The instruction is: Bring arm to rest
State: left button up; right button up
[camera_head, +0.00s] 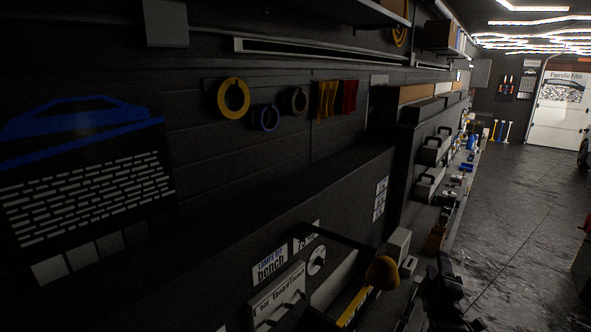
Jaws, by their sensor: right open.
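My right gripper (444,280) is a dark shape at the lower right of the head view, beside the front of the bench. It looks open, with nothing visible between its fingers. Its outline is hard to make out against the dark floor and bench. My left gripper is not in view.
A yellow-orange rounded object (382,272) stands near the gripper. Tape rolls, one yellow (234,97), hang on the wall. Cases (436,148) line the bench further back.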

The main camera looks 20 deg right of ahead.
jog(key=s+a+f+g+y, duration=0.2)
jog(key=s+a+f+y, duration=0.25)
jog(key=a+f, duration=0.4)
jog(key=s+a+f+g+y, duration=0.2)
jog(key=s+a+f+y, duration=0.3)
jog(key=f, duration=0.6)
jog(key=s+a+f+m+g, duration=0.1)
jog(key=s+a+f+g, duration=0.3)
jog(key=s, duration=0.6)
jog(key=s+a+f+m+g, duration=0.1)
jog(key=s+a+f+g, duration=0.25)
jog(key=s+a, duration=0.4)
jog(key=s+a+f+m+y, duration=0.1)
jog(key=a+m+y, duration=0.2)
jog(key=a, duration=0.4)
jog(key=shift+s+f, duration=0.2)
jog(key=shift+t+y, duration=0.25)
